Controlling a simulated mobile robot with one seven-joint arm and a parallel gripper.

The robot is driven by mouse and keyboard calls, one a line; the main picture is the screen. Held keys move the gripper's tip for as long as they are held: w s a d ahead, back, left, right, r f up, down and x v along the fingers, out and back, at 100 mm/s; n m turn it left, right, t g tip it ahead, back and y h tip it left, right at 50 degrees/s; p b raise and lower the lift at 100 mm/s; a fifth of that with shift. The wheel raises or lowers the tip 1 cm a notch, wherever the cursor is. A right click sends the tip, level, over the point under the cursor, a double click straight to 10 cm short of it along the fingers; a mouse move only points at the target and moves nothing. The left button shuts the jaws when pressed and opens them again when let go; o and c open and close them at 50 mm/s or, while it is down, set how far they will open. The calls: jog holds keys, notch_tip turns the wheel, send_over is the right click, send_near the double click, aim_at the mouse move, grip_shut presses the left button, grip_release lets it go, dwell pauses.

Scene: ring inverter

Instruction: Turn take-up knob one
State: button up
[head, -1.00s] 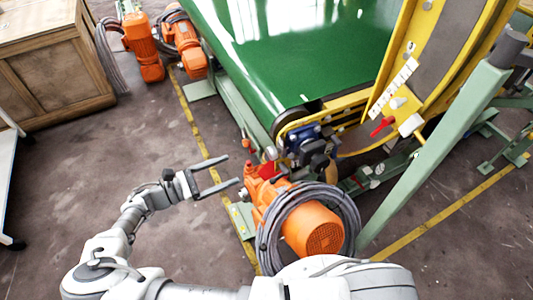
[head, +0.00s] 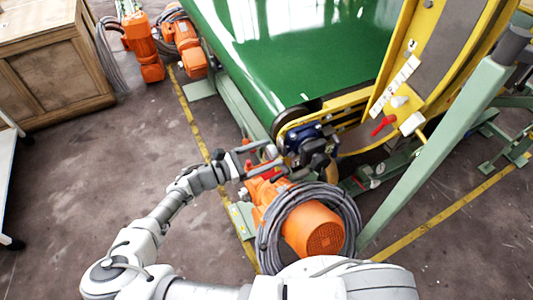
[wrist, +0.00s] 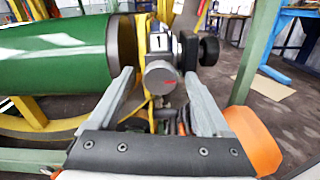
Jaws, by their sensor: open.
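Take-up knob one is a round grey knob (wrist: 160,77) with a small red mark, below a white label with a "1" (wrist: 156,41) in the wrist view. It faces my camera at the end of the green belt's roller. My gripper (head: 270,158) is open, with its fingertips at the conveyor corner in the head view. In the wrist view one finger stands left of the knob and the other right of it, with gaps visible. I cannot tell how deep the fingers reach around it. In the head view the fingers partly cover the knob.
An orange motor (head: 314,230) with coiled grey cable sits just below my gripper. The green conveyor belt (head: 290,50) lies beyond. A yellow guard frame (head: 420,60) and a slanted green post (head: 440,150) stand at right.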

grip_shut()
jog(key=shift+m, duration=0.4)
